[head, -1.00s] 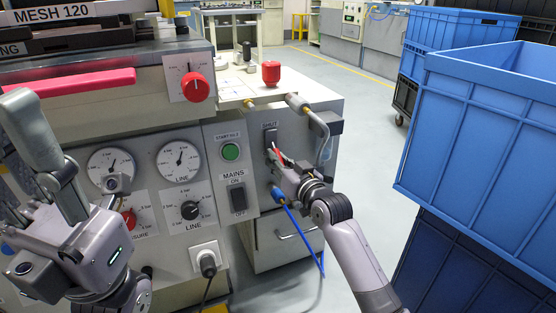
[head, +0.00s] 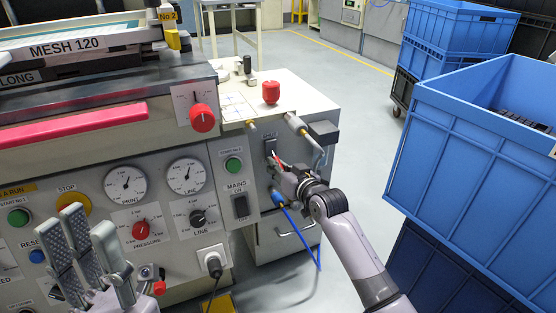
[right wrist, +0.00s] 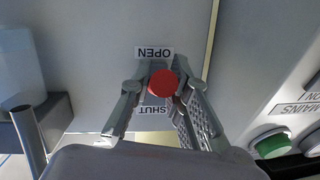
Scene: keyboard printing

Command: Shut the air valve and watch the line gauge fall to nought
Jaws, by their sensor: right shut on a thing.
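The air valve's red handle (right wrist: 160,86) shows between the OPEN label (right wrist: 154,53) and the SHUT label (right wrist: 153,111) in the right wrist view. My right gripper (right wrist: 165,88) is shut on it, one finger on each side. In the head view my right gripper (head: 287,170) is at the cabinet's front and mostly hides the valve. The line gauge (head: 186,177) is a white dial left of it; its needle stands roughly upright, and the figures are too small to read. My left gripper (head: 90,245) is open and empty, low before the panel at the left.
A green start button (head: 233,165), mains switch (head: 240,206) and line knob (head: 198,218) are left of the valve. A blue hose (head: 297,228) hangs below it. Blue crates (head: 470,150) stand at the right. Clear floor lies between cabinet and crates.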

